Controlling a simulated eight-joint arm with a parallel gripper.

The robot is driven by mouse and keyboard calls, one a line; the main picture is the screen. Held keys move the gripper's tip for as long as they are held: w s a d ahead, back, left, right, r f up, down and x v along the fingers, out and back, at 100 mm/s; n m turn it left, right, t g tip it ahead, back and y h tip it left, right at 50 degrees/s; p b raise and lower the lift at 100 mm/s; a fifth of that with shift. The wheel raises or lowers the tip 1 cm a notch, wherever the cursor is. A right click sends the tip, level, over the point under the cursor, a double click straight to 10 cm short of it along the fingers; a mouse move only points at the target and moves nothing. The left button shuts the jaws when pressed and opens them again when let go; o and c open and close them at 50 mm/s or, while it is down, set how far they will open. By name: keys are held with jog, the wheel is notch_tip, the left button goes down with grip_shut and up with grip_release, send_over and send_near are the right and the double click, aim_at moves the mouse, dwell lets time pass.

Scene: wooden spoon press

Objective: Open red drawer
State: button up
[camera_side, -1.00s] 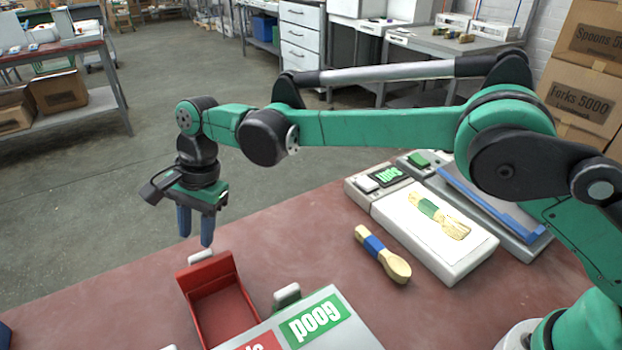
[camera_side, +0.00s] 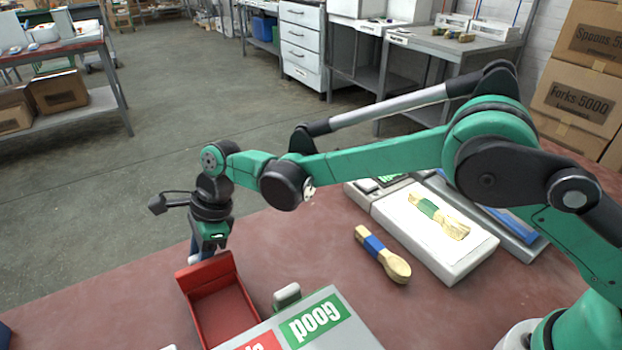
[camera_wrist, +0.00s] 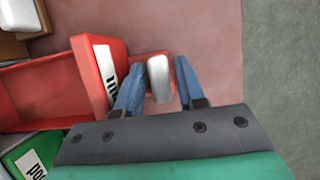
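The red drawer (camera_side: 222,312) stands pulled out of its cabinet, its inside visible and empty. Its front panel (camera_wrist: 100,72) with a white label shows in the wrist view. The pale grey handle (camera_wrist: 159,78) sticks out from that front. My gripper (camera_wrist: 158,82) is open, with one blue finger on each side of the handle and gaps visible between. In the side view my gripper (camera_side: 199,247) is lowered at the drawer's far end, with its fingers partly hidden.
The cabinet top (camera_side: 350,335) carries a green "Good" label and a red label. Another handle (camera_side: 286,295) sits beside the drawer. A blue-banded wooden spoon (camera_side: 382,254) lies on the red table. A white press plate (camera_side: 437,250) holds another wooden piece (camera_side: 438,215).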

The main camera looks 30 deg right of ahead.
grip_shut()
dwell(1.4)
